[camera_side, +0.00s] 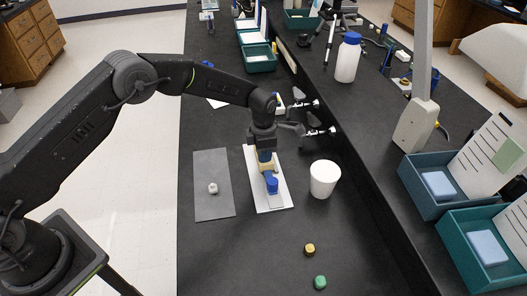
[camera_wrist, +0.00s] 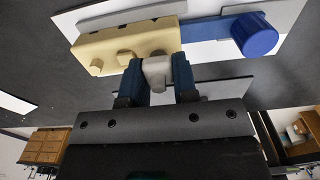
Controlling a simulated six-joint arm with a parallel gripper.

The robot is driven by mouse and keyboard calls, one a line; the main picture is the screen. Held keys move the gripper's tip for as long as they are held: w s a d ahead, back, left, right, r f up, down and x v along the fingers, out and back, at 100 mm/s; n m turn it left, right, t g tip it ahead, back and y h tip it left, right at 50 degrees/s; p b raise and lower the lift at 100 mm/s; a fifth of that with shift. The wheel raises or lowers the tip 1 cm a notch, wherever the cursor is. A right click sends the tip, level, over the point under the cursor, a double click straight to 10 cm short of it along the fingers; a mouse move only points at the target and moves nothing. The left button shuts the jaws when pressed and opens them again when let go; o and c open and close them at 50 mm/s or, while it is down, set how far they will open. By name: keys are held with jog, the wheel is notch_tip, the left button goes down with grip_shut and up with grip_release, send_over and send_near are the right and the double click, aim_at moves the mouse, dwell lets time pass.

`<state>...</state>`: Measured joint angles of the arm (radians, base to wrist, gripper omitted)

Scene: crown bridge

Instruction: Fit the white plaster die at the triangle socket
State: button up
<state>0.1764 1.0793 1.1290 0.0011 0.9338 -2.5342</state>
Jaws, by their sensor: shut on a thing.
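My gripper (camera_wrist: 157,78) is shut on a small off-white piece, which looks like the white plaster die (camera_wrist: 156,72). In the wrist view its two blue fingers hold it at the near edge of a cream block (camera_wrist: 110,50). Whether the die touches the block or is seated in it I cannot tell. The block shows several small shaped features on its near side; I cannot make out which is the triangle socket. In the side view my gripper (camera_side: 266,160) is over the block (camera_side: 266,166) and hides the die.
A blue-capped fixture (camera_side: 272,186) adjoins the block on a white sheet (camera_side: 271,204). A pale piece (camera_side: 213,188) lies on a grey mat (camera_side: 212,160) to the left. A white cup (camera_side: 324,178) stands right. Yellow (camera_side: 309,249) and green (camera_side: 320,282) pieces lie nearer the front.

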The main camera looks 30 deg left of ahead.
jog(key=shift+f, duration=0.3)
dwell(0.6)
jog(key=shift+r, duration=0.25)
jog(key=shift+f, duration=0.45)
dwell(1.6)
jog(key=shift+r, duration=0.2)
jog(key=shift+r, duration=0.25)
dwell(0.5)
jog(key=shift+f, duration=0.5)
dwell(0.9)
jog(key=shift+r, duration=0.2)
